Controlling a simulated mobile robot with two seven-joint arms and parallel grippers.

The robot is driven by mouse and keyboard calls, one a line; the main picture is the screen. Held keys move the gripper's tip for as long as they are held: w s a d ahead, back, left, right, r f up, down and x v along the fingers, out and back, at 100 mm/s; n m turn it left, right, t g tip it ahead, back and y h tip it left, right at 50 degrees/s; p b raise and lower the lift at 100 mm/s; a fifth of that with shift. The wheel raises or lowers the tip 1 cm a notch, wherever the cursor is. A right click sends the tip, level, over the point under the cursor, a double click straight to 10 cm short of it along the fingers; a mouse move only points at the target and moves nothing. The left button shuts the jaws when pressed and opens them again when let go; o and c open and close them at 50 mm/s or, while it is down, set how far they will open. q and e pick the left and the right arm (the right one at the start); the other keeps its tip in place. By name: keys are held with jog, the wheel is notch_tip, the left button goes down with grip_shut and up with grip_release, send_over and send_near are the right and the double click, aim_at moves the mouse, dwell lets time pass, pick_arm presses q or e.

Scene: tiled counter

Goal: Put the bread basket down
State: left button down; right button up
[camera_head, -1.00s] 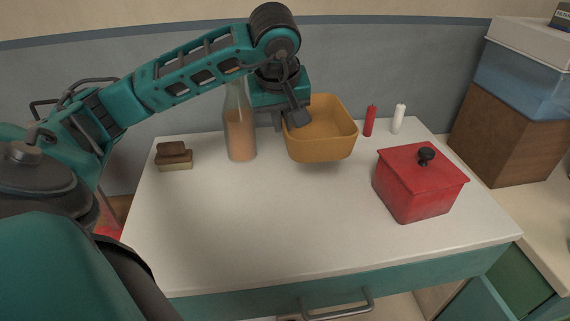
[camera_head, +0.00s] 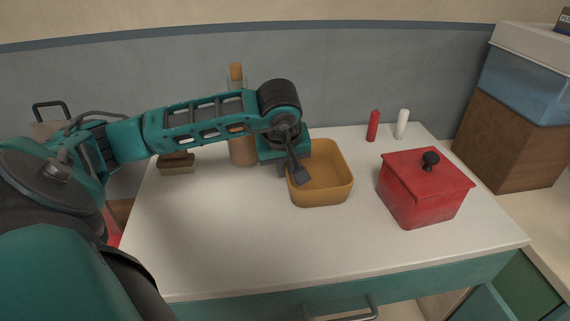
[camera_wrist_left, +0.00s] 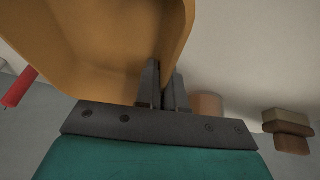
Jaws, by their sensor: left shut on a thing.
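The bread basket (camera_head: 322,196) is an empty, orange-tan rectangular tub with rounded corners. It is at the back middle of the white counter in the head view, upright and at or very near the surface. My left gripper (camera_head: 297,178) is shut on its left wall, with one finger inside the basket. In the left wrist view the basket (camera_wrist_left: 100,45) fills the upper left, and the gripper's fingers (camera_wrist_left: 163,90) pinch its wall. Whether its base touches the counter I cannot tell. My right gripper is not in view.
A red lidded pot (camera_head: 424,190) stands right of the basket. Red (camera_head: 373,126) and white (camera_head: 402,124) bottles stand behind it. A corked bottle (camera_head: 237,74) and brown blocks (camera_head: 177,165) are behind my arm. The counter's front left (camera_head: 220,240) is clear.

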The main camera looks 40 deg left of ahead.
pick_arm(q)
jog(key=c, duration=1.7)
grip_release()
jog(key=shift+f, duration=0.2)
jog(key=o, duration=0.5)
jog(key=shift+r, duration=0.1)
jog(key=shift+c, duration=0.2)
